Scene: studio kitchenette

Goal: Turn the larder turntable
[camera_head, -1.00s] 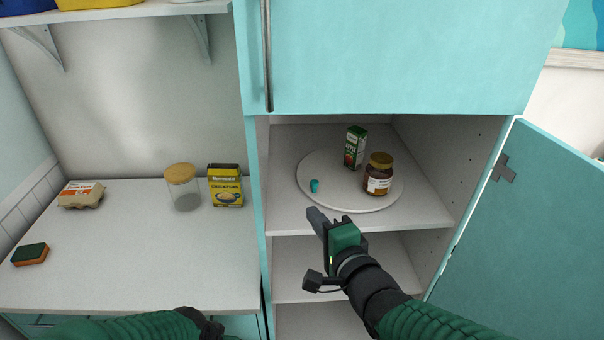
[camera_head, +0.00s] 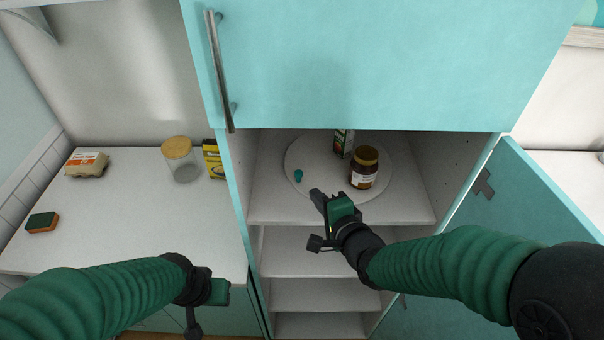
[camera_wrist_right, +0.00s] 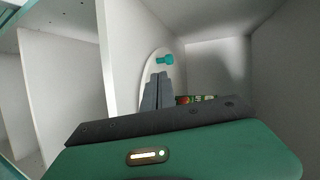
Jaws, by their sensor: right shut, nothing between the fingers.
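The white round turntable (camera_head: 300,157) lies on the upper open shelf of the larder. A small teal knob (camera_head: 298,175) stands up near its front left rim; it also shows in the right wrist view (camera_wrist_right: 165,60). A brown jar (camera_head: 364,170) with a gold lid and a green carton (camera_head: 343,142) stand on the turntable, the carton partly hidden by the cabinet above. My right gripper (camera_head: 316,194) is shut and empty at the turntable's front edge, just right of and nearer than the knob. My left gripper (camera_head: 205,320) hangs low in front of the counter; its fingers are not clear.
The teal larder door (camera_head: 500,215) stands open on the right. The upper cabinet (camera_head: 360,65) with a long handle (camera_head: 219,70) overhangs the shelf. The counter at left holds a glass jar (camera_head: 183,165), a yellow box (camera_head: 213,160), an egg carton (camera_head: 87,164) and a sponge (camera_head: 42,222).

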